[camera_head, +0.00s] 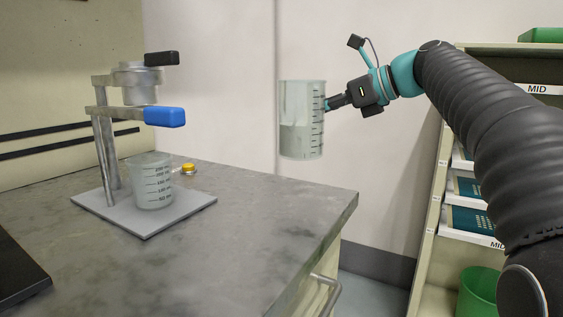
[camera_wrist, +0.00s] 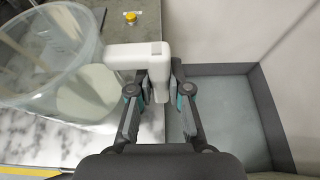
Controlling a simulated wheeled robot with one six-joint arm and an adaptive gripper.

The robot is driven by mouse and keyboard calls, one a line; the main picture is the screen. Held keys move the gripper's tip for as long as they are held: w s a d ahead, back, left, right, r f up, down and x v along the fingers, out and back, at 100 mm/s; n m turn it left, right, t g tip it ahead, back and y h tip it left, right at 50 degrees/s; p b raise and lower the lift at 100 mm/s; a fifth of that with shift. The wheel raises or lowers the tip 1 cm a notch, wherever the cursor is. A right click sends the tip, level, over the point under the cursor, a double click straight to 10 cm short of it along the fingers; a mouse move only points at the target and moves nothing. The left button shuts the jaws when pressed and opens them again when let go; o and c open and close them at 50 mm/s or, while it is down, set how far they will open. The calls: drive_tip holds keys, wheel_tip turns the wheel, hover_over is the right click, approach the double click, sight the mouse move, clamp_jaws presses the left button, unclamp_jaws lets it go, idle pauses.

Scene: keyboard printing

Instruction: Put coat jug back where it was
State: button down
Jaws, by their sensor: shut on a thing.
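A clear measuring jug (camera_head: 301,115) with dark graduation marks hangs upright in the air beyond the right back part of the counter, before the pale wall. It holds some pale grey liquid in its lower half. My gripper (camera_head: 332,103) is shut on the jug's handle from the right. In the wrist view the jug (camera_wrist: 75,75) fills the left side, and its white handle (camera_wrist: 140,54) sits between the fingers of my gripper (camera_wrist: 160,78).
A grey counter (camera_head: 255,205) stands below and left. On it are a metal stand (camera_head: 103,150) with a blue lever (camera_head: 165,117), a second graduated beaker (camera_head: 152,185) on its base plate, and a yellow button (camera_head: 188,168). A shelf rack (camera_head: 440,215) and green bin (camera_head: 480,292) stand right.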

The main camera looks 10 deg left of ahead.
drive_tip(key=a+f+b, duration=0.1)
drive_tip(key=a+f, duration=0.1)
drive_tip(key=a+f+b, duration=0.1)
drive_tip(key=a+f, duration=0.1)
drive_tip(key=f, duration=0.1)
drive_tip(key=a+f+b, duration=0.1)
drive_tip(key=a+f, duration=0.2)
drive_tip(key=shift+s+f, duration=0.15)
drive_tip(key=shift+f, duration=0.05)
drive_tip(key=c, duration=1.1)
unclamp_jaws()
drive_tip(key=shift+r, duration=0.1)
drive_tip(key=p+v, duration=0.1)
drive_tip(key=v, duration=1.1)
